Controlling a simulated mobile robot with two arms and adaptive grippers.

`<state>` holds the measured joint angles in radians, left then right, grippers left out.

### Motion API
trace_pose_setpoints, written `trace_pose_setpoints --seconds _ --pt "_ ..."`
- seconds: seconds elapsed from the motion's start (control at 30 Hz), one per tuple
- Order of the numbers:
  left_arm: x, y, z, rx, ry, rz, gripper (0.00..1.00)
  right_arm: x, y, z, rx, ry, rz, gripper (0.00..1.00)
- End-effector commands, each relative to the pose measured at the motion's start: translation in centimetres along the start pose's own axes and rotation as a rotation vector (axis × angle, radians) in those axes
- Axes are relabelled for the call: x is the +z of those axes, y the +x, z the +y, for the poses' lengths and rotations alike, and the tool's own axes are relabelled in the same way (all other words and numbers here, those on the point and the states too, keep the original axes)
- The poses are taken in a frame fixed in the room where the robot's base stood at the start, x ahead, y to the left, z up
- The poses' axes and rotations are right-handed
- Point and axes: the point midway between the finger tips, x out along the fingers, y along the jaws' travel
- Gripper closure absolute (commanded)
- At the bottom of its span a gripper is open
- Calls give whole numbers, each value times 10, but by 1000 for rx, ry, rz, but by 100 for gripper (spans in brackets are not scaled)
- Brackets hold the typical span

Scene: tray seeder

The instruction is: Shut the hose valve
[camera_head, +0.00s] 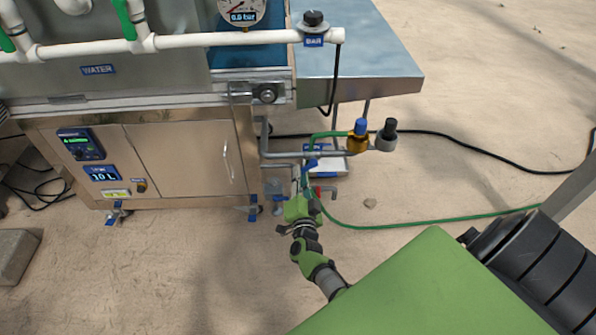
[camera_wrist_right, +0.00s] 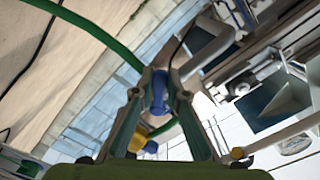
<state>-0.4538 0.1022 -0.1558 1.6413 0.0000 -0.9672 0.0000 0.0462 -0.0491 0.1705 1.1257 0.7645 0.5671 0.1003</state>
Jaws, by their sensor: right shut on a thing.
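My right gripper (camera_head: 303,190) reaches up from below, beside the lower right corner of the cabinet. In the right wrist view its two fingers (camera_wrist_right: 163,95) are closed on a small blue part, the hose valve's handle (camera_wrist_right: 159,88). The green hose (camera_wrist_right: 100,35) runs past the fingertips in that view, and it curves along the ground in the head view (camera_head: 380,226). The valve body and the handle's exact angle are mostly hidden by the fingers. My left gripper is not in view.
The steel cabinet (camera_head: 185,155) stands on the left, with white pipes and a pressure gauge (camera_head: 241,10) above. A brass fitting with a blue top (camera_head: 358,138) and a grey one with a black top (camera_head: 386,137) stand right of my gripper. Sandy ground is clear in front.

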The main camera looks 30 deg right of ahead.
Motion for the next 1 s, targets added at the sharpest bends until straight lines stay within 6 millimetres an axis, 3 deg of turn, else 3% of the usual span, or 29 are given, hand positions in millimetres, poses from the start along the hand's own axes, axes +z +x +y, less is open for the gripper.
trace_pose_setpoints --seconds 0.5,1.0 --pt "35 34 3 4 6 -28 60 -5 -1 24 1 -470 -3 100" --pt "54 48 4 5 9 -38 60 -11 -1 36 2 -705 -5 100"
